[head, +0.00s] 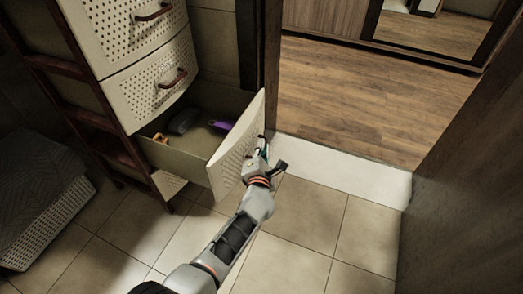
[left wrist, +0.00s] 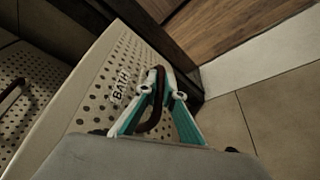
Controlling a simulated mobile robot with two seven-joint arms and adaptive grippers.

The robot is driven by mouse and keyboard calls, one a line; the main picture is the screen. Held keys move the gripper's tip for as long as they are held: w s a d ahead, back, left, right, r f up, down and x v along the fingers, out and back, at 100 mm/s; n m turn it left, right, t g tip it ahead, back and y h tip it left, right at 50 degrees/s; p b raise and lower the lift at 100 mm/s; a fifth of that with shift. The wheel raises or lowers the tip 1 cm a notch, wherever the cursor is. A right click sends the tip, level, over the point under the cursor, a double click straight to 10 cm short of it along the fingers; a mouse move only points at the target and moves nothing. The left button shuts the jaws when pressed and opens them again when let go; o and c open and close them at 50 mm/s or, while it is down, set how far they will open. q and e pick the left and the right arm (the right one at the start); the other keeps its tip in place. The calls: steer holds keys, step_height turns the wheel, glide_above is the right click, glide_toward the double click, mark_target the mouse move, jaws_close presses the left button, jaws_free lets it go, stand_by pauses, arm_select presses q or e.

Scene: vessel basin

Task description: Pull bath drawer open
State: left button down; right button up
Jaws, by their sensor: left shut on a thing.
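The bath drawer (head: 236,147) is the lowest large drawer of a cream perforated unit, and it stands pulled out. In the left wrist view its front (left wrist: 92,90) carries the label "BATH" (left wrist: 121,83). My left gripper (head: 262,152) is at the outer face of this front. In the left wrist view the gripper (left wrist: 160,98) is shut around the dark curved handle (left wrist: 154,112). In the head view the arm and the angled front hide the handle. My right gripper is in neither view.
Inside the drawer lie a purple item (head: 220,125), a dark grey item (head: 183,121) and a small orange item (head: 160,138). Two shut drawers (head: 150,80) are above. A grey-topped basket (head: 45,225) stands left. Tiled floor (head: 310,215) is clear to the right, with a doorway beyond.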

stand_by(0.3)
arm_select(q)
steer(key=c, duration=2.2)
jaws_free()
steer(key=shift+o, duration=0.2)
